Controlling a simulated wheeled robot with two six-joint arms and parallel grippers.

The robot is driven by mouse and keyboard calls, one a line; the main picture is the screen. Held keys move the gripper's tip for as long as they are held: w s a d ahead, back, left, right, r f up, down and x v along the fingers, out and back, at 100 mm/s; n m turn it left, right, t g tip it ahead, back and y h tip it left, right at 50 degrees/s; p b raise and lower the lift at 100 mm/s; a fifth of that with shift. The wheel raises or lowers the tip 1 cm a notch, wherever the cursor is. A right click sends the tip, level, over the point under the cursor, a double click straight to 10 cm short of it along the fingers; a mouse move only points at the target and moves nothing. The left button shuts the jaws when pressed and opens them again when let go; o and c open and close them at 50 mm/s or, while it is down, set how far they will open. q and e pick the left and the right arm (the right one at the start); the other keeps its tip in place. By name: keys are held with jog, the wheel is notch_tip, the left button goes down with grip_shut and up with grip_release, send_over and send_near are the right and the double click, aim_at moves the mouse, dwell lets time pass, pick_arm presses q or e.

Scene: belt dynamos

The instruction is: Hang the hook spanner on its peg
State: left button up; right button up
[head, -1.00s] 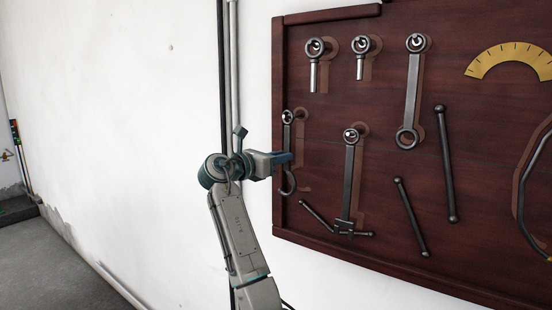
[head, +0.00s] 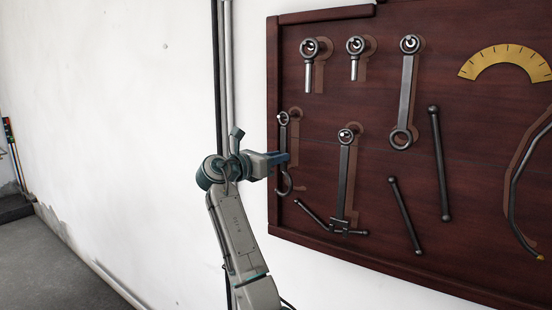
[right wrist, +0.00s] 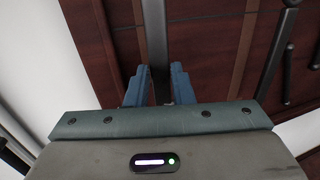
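The hook spanner (head: 284,137) is a dark, narrow bar at the left edge of the board, with a ring at its top and a curved hook at its bottom. It hangs upright. Its ring appears around a pale-tipped peg (head: 283,118). My right gripper (head: 287,158) reaches it from the left and is shut on its shaft, above the hook. In the right wrist view the two blue fingers (right wrist: 159,85) stand close on either side of the dark shaft (right wrist: 154,35). The fingers hide part of the shaft. My left gripper is not in view.
The dark wooden board (head: 470,150) has a raised rim. Ringed tools hang nearby, including a long spanner (head: 407,90) and a T-shaped one (head: 344,185). Several dark rods (head: 440,160) and a yellow arc scale (head: 507,62) are also on it. White wall and pipes lie left.

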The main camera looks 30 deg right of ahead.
jog(key=o, duration=0.4)
jog(key=shift+o, duration=0.2)
jog(key=shift+f, duration=0.1)
